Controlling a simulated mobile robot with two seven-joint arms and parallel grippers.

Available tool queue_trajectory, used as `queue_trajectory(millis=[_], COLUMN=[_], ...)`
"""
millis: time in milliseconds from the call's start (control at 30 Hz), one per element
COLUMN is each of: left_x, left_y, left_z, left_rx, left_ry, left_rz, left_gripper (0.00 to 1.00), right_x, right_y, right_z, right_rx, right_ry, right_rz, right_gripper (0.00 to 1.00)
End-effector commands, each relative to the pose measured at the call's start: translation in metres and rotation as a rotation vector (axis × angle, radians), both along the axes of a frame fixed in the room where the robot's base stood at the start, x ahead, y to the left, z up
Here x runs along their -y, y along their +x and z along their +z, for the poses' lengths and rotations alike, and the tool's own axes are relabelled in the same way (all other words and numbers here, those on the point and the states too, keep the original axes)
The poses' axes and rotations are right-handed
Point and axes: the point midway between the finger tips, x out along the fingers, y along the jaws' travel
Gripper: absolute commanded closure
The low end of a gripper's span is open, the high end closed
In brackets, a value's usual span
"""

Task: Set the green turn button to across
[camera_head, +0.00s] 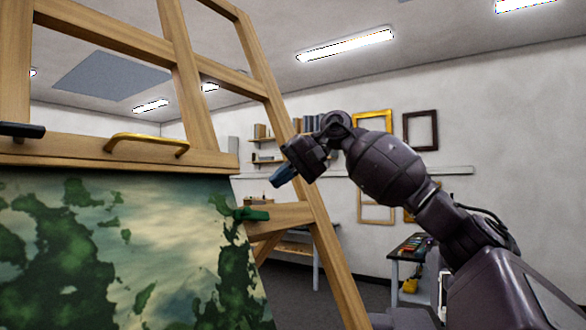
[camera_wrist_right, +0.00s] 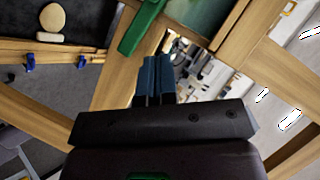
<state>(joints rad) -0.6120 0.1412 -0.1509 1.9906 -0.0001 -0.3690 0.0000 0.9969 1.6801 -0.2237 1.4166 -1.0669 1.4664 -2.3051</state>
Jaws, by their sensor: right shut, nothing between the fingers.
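The green turn button (camera_head: 250,214) is a short bar at the right edge of the painted canvas (camera_head: 150,235). In the head view it lies nearly level, reaching from the canvas edge onto the wooden easel bar (camera_head: 290,216). In the right wrist view the green turn button (camera_wrist_right: 142,25) runs slantwise above the fingers. My right gripper (camera_head: 282,177) has blue fingertips and is up and to the right of the button in the head view, apart from it. In the right wrist view its fingers (camera_wrist_right: 155,66) are together and empty. My left gripper is out of view.
A brass handle (camera_head: 147,142) and a dark bar (camera_head: 20,130) sit on the easel's upper rail (camera_head: 90,156). The easel's right leg (camera_head: 325,250) slants down beside the button. A worktable (camera_head: 408,247) and wall frames (camera_head: 420,130) stand farther back.

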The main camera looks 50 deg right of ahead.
Motion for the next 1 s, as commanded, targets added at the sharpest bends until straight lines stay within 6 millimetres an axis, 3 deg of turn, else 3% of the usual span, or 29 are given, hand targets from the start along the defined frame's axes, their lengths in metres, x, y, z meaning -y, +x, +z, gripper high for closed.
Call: queue_trajectory(millis=[167,400,1000], left_x=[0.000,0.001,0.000], left_y=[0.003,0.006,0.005], left_z=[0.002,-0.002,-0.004], left_rx=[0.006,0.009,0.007], left_ry=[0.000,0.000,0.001], left_rz=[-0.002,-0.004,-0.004], left_gripper=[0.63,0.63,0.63], right_x=[-0.015,-0.036,-0.046], right_y=[0.019,0.016,0.015], right_z=[-0.020,-0.039,-0.046], right_rx=[-0.002,-0.003,0.000], right_ry=[0.001,-0.002,-0.015], right_rz=[0.002,-0.002,0.008], right_gripper=[1.00,1.00,1.00])
